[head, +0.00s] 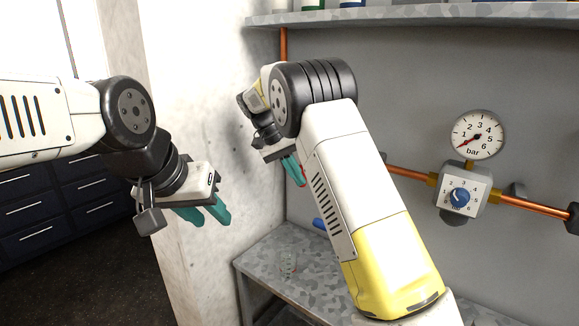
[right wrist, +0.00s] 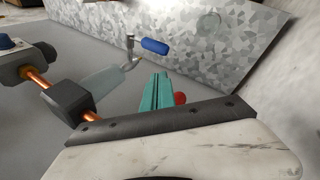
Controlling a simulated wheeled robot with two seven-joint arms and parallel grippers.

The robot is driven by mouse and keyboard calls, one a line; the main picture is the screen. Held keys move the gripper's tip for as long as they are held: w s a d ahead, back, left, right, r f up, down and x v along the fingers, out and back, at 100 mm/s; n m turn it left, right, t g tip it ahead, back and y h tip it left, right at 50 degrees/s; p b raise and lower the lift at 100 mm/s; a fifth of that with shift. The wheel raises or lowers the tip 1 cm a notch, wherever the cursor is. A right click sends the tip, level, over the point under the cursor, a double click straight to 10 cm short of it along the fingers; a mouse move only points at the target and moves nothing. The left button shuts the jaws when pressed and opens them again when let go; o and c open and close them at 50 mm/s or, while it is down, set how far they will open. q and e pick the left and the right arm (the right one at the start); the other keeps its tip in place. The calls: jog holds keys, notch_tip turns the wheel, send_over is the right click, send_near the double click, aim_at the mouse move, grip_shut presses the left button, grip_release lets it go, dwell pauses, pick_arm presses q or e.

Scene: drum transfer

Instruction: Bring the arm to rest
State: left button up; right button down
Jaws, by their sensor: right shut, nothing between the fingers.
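My right arm reaches across the middle of the head view, and its right gripper (head: 297,173) hangs in front of the pale wall, above the bench. In the right wrist view the right gripper's teal fingers (right wrist: 157,92) are pressed together with nothing between them. A small red part (right wrist: 180,98) shows beside them; I cannot tell what it belongs to. My left gripper (head: 208,214) is at the left, in front of the wall's edge, pointing down. Its two teal fingertips are apart, and it looks empty.
A grey metal bench (head: 270,250) lies below my right gripper. A blue handle (right wrist: 155,46) on a metal stem is near its edge. A pressure gauge (head: 477,134), a dial box (head: 461,194) and copper pipe (head: 535,206) are on the right wall. A shelf (head: 430,14) runs above.

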jog(key=s+d+r+n+t+y, duration=0.1)
jog(key=s+d+r+t+y, duration=0.1)
jog(key=s+d+r+y, duration=0.7)
jog(key=s+d+t, duration=0.1)
jog(key=s+t, duration=0.1)
jog(key=s, duration=0.9)
jog(key=s+d+f+n+t+h, duration=0.1)
jog(key=s+d+t, duration=0.1)
jog(key=s, duration=0.9)
jog(key=shift+s+n+t, duration=0.15)
jog(key=shift+n+t, duration=0.15)
jog(key=shift+t, duration=0.1)
jog(key=shift+d, duration=0.25)
